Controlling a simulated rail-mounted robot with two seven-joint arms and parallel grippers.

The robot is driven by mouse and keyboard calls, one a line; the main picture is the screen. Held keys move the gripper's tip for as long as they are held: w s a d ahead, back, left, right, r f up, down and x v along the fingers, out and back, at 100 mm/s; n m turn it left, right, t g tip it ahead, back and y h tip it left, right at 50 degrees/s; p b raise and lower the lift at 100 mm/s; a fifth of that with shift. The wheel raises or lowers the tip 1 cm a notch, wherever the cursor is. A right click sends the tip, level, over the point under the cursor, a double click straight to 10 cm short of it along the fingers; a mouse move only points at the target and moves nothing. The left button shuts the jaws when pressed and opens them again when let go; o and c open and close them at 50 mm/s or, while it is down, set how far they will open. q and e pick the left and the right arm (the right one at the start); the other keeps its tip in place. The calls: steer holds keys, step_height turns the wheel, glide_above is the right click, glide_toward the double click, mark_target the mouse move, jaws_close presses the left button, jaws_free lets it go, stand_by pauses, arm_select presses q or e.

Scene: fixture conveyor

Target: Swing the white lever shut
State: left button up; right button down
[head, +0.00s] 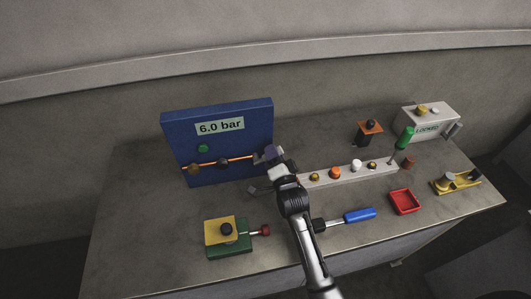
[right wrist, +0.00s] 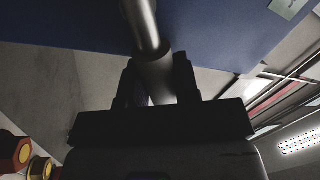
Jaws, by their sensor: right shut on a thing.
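A blue panel (head: 222,165) stands upright at the left of the bench and carries a "6.0 bar" display (head: 220,126) and an orange pipe (head: 225,162). My right gripper (head: 270,157) is at the panel's right edge, by the pipe's right end. It hides what it holds in the head view. In the right wrist view my right gripper (right wrist: 156,82) is shut on a smooth round bar, the lever (right wrist: 142,22), which looks grey in the shade. The lever runs up in front of the blue panel. My left gripper is not in view.
A white strip with several coloured knobs (head: 335,174) lies right of my right arm. A green and yellow block (head: 228,238), a blue-handled tool (head: 358,215) and a red tray (head: 404,201) lie nearer the front. A white box (head: 428,121) stands at the back right.

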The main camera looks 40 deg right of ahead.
stand_by(0.3)
steer(key=c, duration=0.8)
jaws_free()
steer(key=shift+c, duration=0.2)
steer(key=v, duration=0.7)
steer(key=shift+s, duration=0.25)
steer(key=shift+d, duration=0.1)
